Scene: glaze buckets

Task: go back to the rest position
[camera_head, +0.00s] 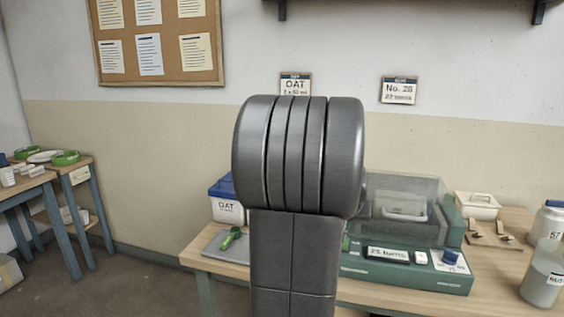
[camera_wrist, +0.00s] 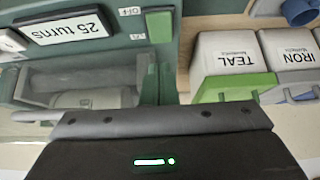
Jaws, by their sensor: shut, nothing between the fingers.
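My gripper (camera_wrist: 160,124) shows at the bottom of the wrist view as a dark body with a small green light and a grey front edge. It is shut and empty. My raised grey arm fills the middle of the head view and hides my gripper there. In the wrist view, my gripper is in front of a green machine (camera_wrist: 160,70) with a "25 turns" display and an OFF label. White TEAL (camera_wrist: 232,52) and IRON (camera_wrist: 288,48) containers stand at the right of that view. Whether my gripper touches anything is unclear.
The machine's clear cover (camera_head: 405,210) stands on the wooden table behind my arm. A white lidded box (camera_head: 477,206) and a jar (camera_head: 543,278) are right.

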